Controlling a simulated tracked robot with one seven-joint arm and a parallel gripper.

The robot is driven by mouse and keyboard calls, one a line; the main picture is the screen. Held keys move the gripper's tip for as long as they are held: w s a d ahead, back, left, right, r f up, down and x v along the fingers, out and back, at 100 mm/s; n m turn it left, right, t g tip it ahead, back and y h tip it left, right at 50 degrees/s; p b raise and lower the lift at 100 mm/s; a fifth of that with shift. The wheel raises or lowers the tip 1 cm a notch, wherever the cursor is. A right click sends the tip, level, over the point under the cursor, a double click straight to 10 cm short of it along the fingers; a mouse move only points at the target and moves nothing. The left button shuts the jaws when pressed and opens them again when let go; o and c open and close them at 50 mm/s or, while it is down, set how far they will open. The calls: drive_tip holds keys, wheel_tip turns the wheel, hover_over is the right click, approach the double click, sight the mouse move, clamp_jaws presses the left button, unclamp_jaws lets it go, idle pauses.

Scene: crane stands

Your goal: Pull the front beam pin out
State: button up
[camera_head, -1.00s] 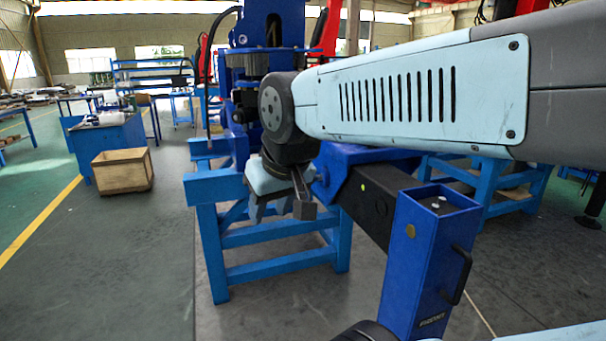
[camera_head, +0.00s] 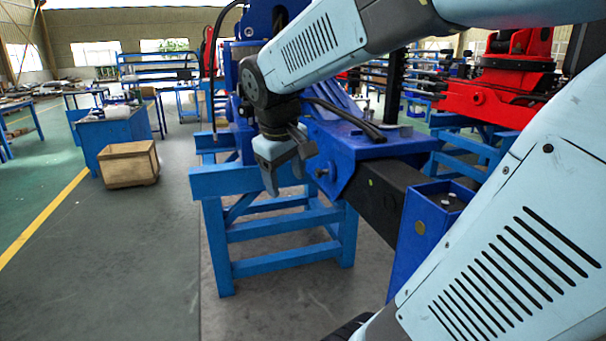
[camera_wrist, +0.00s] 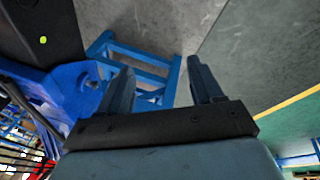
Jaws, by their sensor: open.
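The blue crane housing (camera_head: 345,150) has a black beam (camera_head: 382,198) coming out of it toward the front right. A small dark pin end (camera_head: 322,173) sticks out of the housing's left face, near the beam. My gripper (camera_head: 285,182) hangs fingers-down just left of this pin, apart from it. In the wrist view my gripper (camera_wrist: 160,68) is open, with nothing between its fingers. There the blue housing (camera_wrist: 70,95) and the black beam (camera_wrist: 45,30) lie left of the fingers; a small round detail shows on the housing, but I cannot tell if it is the pin.
A blue stand (camera_head: 285,228) carries the crane. A blue box (camera_head: 422,222) sits on the beam's near end, partly behind my arm. A wooden crate (camera_head: 128,165) lies on the floor at left. Red crane parts (camera_head: 500,90) stand at right.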

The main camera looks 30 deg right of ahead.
drive_tip(key=w+d+f+n+g+h, duration=0.2)
drive_tip(key=w+d+n+g+h, duration=0.1)
drive_tip(key=w+d, duration=0.5)
drive_tip(key=n+g+h, duration=0.4)
drive_tip(key=n+h, duration=0.6)
drive_tip(key=h, duration=0.2)
approach(316, 172)
drive_tip(key=shift+m, duration=0.3)
drive_tip(key=x, duration=1.2)
drive_tip(key=shift+d+f, duration=0.1)
drive_tip(key=shift+d, duration=0.15)
clamp_jaws()
